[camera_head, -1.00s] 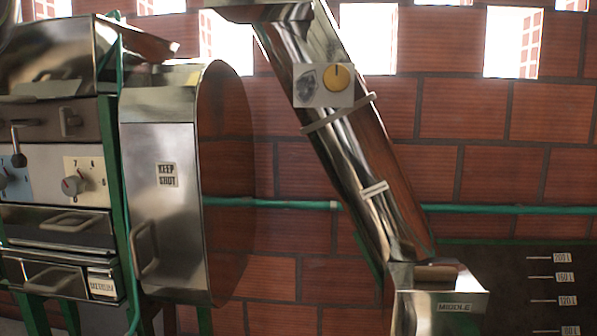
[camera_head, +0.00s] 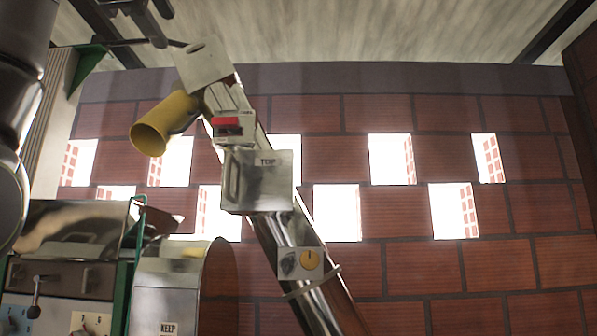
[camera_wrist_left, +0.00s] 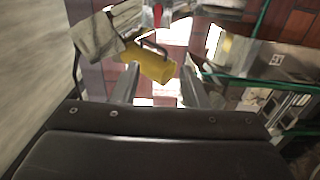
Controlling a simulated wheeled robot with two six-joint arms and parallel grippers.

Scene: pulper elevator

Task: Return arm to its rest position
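My left gripper (camera_head: 163,27) is at the top left of the head view, close to the upper end of the elevator. Its two fingers are apart with nothing between them. In the left wrist view the open fingers (camera_wrist_left: 158,90) point toward the elevator's yellow spout (camera_wrist_left: 150,66), which shows beyond them. The yellow spout (camera_head: 163,122) also shows in the head view, below the gripper. I cannot tell the exact gap between gripper and elevator. My right gripper is not in view.
A metal machine (camera_head: 70,245) stands at lower left. A brick wall (camera_head: 400,270) with openings lies behind. The right side is free.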

